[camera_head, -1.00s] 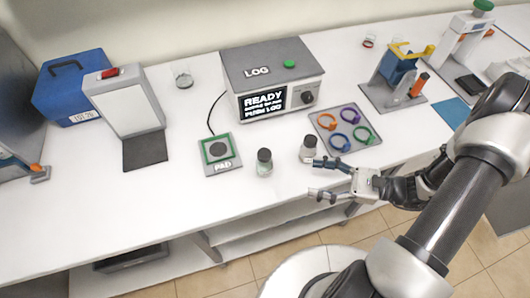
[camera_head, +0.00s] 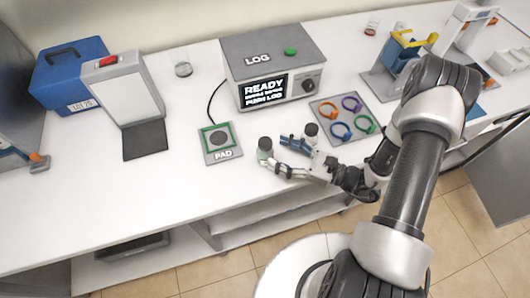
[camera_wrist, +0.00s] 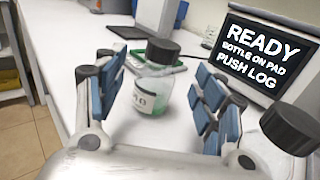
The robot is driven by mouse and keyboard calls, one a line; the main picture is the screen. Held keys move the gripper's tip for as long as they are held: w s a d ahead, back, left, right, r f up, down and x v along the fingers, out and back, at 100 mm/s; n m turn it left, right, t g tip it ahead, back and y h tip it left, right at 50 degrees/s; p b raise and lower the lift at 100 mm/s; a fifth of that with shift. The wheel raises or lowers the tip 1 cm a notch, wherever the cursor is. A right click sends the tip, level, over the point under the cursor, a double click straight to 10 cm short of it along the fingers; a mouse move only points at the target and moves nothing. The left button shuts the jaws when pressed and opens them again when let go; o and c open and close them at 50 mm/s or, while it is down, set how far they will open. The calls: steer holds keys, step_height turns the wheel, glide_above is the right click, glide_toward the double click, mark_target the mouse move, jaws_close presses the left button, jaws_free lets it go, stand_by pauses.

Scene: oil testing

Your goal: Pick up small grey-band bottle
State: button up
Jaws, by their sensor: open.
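A small clear bottle (camera_head: 264,150) with a dark cap and greenish liquid stands upright on the bench, right of the pad. In the wrist view this bottle (camera_wrist: 153,85) has a white label and appears between the two blue-padded fingers. My gripper (camera_head: 277,154) is open, its fingers spread on either side of this bottle; I see a gap on both sides. A second dark-capped bottle (camera_head: 311,132) stands just behind the gripper, partly hidden by it; its cap (camera_wrist: 291,127) shows at the wrist view's right. I cannot make out a grey band on either bottle.
The pad (camera_head: 221,155) lies left of the bottles. The LOG box (camera_head: 272,55), its screen reading READY, stands behind. A tray of coloured rings (camera_head: 328,110) is at the right, close to the second bottle. Bench in front of the pad is clear.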

mark_target(270, 148)
steer(key=b+x, duration=0.1)
steer(key=x, duration=0.4)
steer(key=shift+a+r, duration=0.15)
steer(key=shift+r, duration=0.05)
steer(key=shift+c, duration=0.4)
steer(key=c, duration=1.1)
